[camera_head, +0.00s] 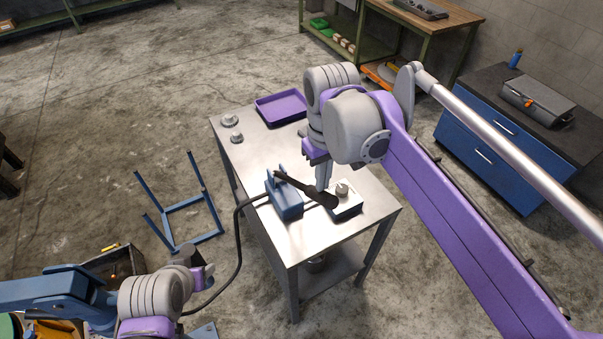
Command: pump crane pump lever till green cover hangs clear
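The blue pump (286,206) stands on the steel table, with its dark pump lever (308,189) slanting down to the right from the pump's top. My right gripper (324,180) points down at the lever; its fingertips are close to or on the lever, and the lever and wrist hide whether they grip it. A blue crane boom (45,289) shows at the lower left. A green piece (6,327), perhaps the green cover, is cut off at the lower left edge. My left gripper (201,274) is near the boom's end, its fingers unclear.
A black hose (237,240) runs from the pump toward the lower left.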

